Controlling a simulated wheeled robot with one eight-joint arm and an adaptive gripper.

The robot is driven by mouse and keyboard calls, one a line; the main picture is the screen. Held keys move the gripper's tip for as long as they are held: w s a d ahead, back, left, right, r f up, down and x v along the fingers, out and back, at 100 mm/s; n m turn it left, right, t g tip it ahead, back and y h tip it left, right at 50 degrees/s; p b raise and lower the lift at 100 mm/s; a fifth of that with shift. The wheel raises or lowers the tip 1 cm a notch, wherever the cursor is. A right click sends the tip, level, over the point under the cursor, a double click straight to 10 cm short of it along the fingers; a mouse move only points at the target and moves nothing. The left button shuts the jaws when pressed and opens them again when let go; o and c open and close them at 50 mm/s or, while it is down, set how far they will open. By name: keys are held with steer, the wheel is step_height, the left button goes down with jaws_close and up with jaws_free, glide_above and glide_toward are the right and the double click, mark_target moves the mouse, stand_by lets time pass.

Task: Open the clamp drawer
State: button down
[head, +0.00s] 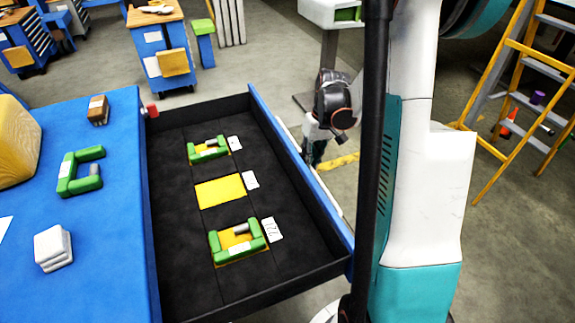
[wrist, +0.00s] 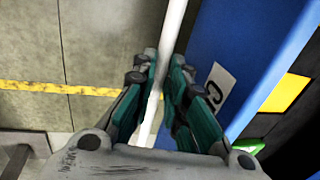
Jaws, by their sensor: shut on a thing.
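The clamp drawer (head: 311,182) stands pulled out from the blue cabinet, with a blue front and a black-lined inside. Its long white handle bar (head: 326,196) runs along the outer face, and also shows in the wrist view (wrist: 172,30). My gripper (head: 312,150) is at the far part of the handle. In the wrist view its fingers (wrist: 160,80) are shut on the bar. Inside, one green clamp (head: 208,150) lies at the far end and another (head: 238,243) at the near end, both on yellow patches. The middle yellow patch (head: 220,191) is bare.
On the blue cabinet top (head: 110,215) lie a third green clamp (head: 80,171), a brown block (head: 98,110), a white stack (head: 53,248) and a yellow rounded object (head: 15,142). A yellow ladder (head: 510,90) stands at right. Workbenches stand at the back, with bare floor between.

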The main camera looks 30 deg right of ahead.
steer(key=shift+s+d, duration=0.25)
steer(key=shift+d, duration=1.05)
steer(key=shift+s+d, duration=0.25)
steer(key=shift+d, duration=1.05)
steer(key=c, duration=1.6)
jaws_free()
step_height(320, 180, up, 12)
steer(key=d, duration=0.2)
steer(key=shift+s, duration=0.2)
steer(key=shift+f, duration=0.1)
